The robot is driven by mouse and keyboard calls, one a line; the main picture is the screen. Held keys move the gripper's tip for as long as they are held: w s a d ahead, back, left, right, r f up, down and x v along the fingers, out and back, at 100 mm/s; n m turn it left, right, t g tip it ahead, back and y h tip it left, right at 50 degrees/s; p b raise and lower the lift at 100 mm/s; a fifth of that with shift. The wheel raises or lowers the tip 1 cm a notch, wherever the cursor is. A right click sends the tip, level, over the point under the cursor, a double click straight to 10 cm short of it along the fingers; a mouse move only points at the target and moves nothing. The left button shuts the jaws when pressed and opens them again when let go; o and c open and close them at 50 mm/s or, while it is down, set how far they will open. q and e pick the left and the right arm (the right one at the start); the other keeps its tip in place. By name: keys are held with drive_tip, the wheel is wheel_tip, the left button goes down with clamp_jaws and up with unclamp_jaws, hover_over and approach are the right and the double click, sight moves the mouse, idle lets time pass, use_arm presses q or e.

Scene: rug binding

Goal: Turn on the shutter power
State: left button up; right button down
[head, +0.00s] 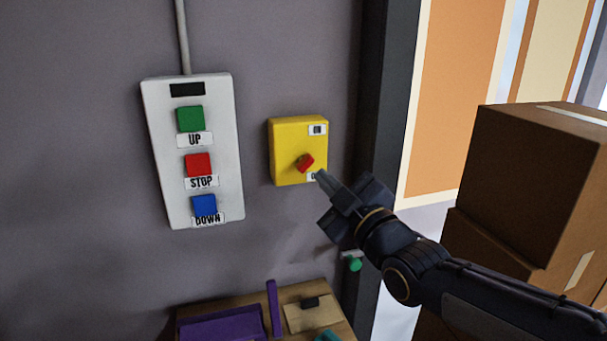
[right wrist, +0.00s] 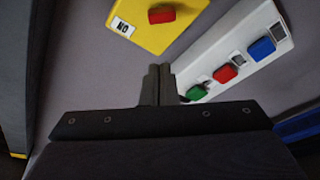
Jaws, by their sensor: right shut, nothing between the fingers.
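A yellow switch box (head: 283,150) is on the grey wall. Its red knob (head: 305,162) sits slanted. A label is at its upper right; a lower label is partly hidden by my right gripper. The box (right wrist: 165,38) also shows in the right wrist view, with the red knob (right wrist: 161,15) and an ON label (right wrist: 123,27). My right gripper (head: 322,175) is shut and empty, its tips at the box's lower right in the head view, apart from the knob. Its fingers (right wrist: 158,70) show in the wrist view. My left gripper is not in view.
A white panel (head: 163,140) with green UP, red STOP and blue DOWN buttons hangs left of the box. Stacked cardboard boxes (head: 530,165) stand at right. A wooden surface with a purple tray (head: 222,328) lies below. A dark post is beside the switch box.

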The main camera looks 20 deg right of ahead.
sight(304, 163)
drive_tip(key=shift+w+a+r+n+t+y, duration=0.1)
drive_tip(key=shift+a+r+n+t+y, duration=0.25)
drive_tip(key=shift+r+n, duration=0.2)
drive_tip(key=p+x, duration=0.4)
drive_tip(key=x, duration=0.6)
drive_tip(key=shift+w, duration=0.15)
drive_tip(key=shift+d+f, duration=1.25)
drive_tip(key=shift+d, duration=0.05)
drive_tip(key=shift+d+f, duration=0.15)
drive_tip(key=shift+f, duration=0.1)
